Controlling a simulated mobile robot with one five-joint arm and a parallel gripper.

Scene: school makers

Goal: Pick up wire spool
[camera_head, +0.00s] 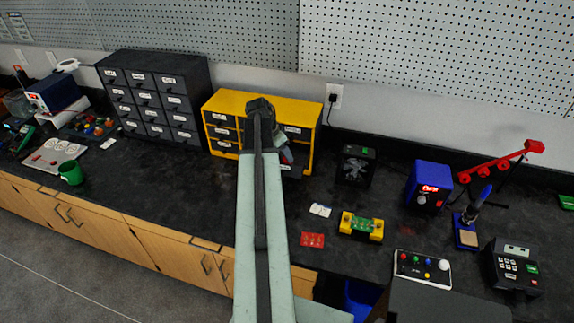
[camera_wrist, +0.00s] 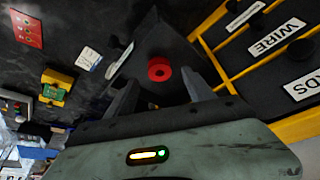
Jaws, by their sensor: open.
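The wire spool is a small red ring (camera_wrist: 160,69) with a dark centre, in the wrist view. It lies on a dark surface that looks like the inside of a pulled-out drawer (camera_wrist: 168,35) of the yellow cabinet. My gripper (camera_wrist: 159,76) is open, with one finger on each side of the spool in that view. I cannot tell how far the fingertips are above it, and no contact shows. In the head view my arm covers most of this spot, and I cannot make out the spool there.
The yellow drawer cabinet (camera_head: 226,104) stands against the wall, with a drawer labelled WIRE (camera_wrist: 277,38). A dark drawer cabinet (camera_head: 153,99) is left of it. A fan (camera_head: 355,165), red board (camera_head: 313,240) and yellow holder (camera_head: 361,227) are right of my arm.

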